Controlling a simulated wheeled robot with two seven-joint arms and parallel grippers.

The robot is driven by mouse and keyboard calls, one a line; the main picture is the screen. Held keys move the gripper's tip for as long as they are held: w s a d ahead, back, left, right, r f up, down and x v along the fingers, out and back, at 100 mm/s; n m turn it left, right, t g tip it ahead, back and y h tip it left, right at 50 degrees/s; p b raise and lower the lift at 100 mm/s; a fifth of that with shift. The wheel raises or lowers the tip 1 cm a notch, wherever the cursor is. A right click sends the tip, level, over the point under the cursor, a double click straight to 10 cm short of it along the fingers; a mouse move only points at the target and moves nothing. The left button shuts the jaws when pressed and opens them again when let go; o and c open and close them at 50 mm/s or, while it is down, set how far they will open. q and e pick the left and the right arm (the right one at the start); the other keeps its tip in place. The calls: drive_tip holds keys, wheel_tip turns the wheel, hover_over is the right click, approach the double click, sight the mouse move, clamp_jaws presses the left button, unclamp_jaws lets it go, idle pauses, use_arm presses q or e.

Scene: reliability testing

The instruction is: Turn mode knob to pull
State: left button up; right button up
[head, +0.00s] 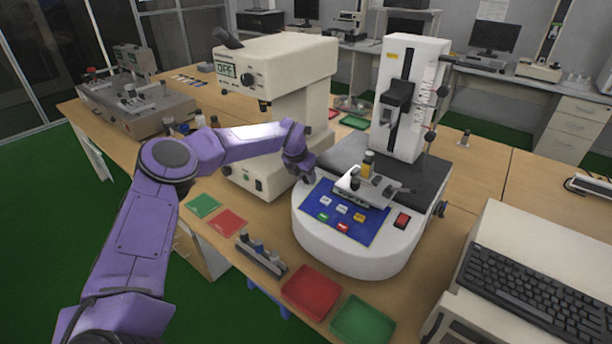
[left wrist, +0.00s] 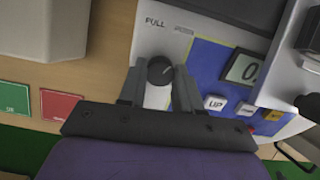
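The mode knob (left wrist: 160,70) is a round dark knob on the white base of the test stand, below the printed word PULL (left wrist: 156,22) in the left wrist view. My left gripper (left wrist: 160,75) has its two dark fingers on either side of the knob, with a gap of white showing on the left side. Whether the right finger touches the knob I cannot tell. In the head view my left gripper (head: 302,174) is at the back left edge of the test stand (head: 318,232), and the knob is hidden there. My right gripper is not in view.
The stand's blue panel (left wrist: 215,72) with a display and buttons lies right of the knob. A beige machine (head: 280,75) stands close behind my left arm. Red (head: 311,290) and green (head: 362,320) trays and a small rack (head: 260,254) lie in front.

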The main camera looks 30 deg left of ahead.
use_arm(q)
drive_tip(key=shift+f+n+b, duration=0.15)
drive_tip(key=shift+n+b, duration=0.25)
drive_tip(key=shift+b, duration=0.25)
drive_tip(key=n+b, duration=0.6)
drive_tip(key=b, duration=0.2)
drive_tip(key=shift+f+y, duration=0.1)
drive_tip(key=shift+y, duration=0.2)
drive_tip(key=n+b, duration=0.3)
drive_tip(key=shift+n, duration=0.3)
drive_tip(key=shift+r+n+b, duration=0.2)
drive_tip(key=shift+n+b, duration=0.35)
drive_tip(key=shift+n, duration=0.25)
drive_tip(key=o, duration=1)
drive_tip(key=shift+w, duration=0.1)
drive_tip(key=shift+o, duration=0.2)
drive_tip(key=shift+r, duration=0.15)
